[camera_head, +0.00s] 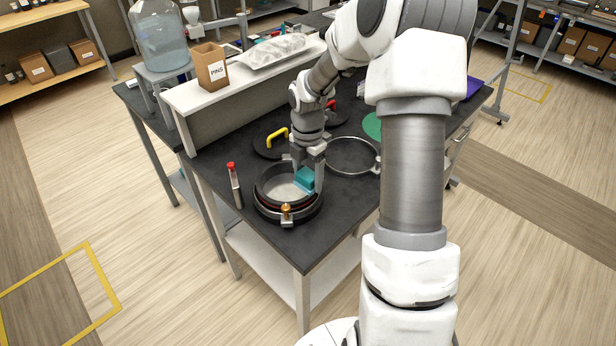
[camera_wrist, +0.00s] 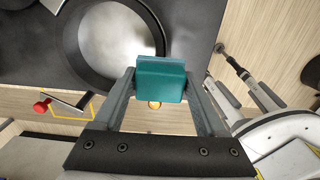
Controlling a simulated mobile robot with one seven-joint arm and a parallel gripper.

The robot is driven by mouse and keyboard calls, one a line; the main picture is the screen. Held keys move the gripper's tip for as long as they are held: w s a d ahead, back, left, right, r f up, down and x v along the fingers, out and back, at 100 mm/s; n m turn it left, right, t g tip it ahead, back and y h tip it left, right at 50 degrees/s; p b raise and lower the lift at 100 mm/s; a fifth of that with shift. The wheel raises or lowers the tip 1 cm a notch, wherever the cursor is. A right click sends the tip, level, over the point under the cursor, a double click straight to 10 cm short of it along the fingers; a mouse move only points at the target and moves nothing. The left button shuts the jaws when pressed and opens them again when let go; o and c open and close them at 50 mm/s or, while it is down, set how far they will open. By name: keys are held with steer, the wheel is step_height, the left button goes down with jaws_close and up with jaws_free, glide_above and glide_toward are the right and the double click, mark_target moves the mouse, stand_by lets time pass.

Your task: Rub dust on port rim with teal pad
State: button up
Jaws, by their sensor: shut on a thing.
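My gripper (camera_head: 308,166) is shut on the teal pad (camera_head: 305,179). In the wrist view the pad (camera_wrist: 161,80) sits between the two fingers of my gripper (camera_wrist: 163,88). The pad is at the right side of the round port (camera_head: 262,208), over or on its rim; I cannot tell if it touches. The port has a dark ring wall, a pale inside and a brass knob (camera_head: 286,209) at its front. In the wrist view the port (camera_wrist: 78,50) lies beyond the pad, which hides part of the rim. I cannot make out dust on the rim.
A red-capped tube (camera_head: 234,184) stands left of the port. A dark lid with a yellow handle (camera_head: 277,138) and an empty metal ring (camera_head: 370,168) lie behind it. A raised shelf holds a PINS box (camera_head: 210,70). The bench's front corner is clear.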

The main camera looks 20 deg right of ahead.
steer(key=shift+r+p, duration=0.3)
steer(key=shift+r, duration=0.45)
step_height(320, 180, up, 3)
steer(key=p, duration=0.3)
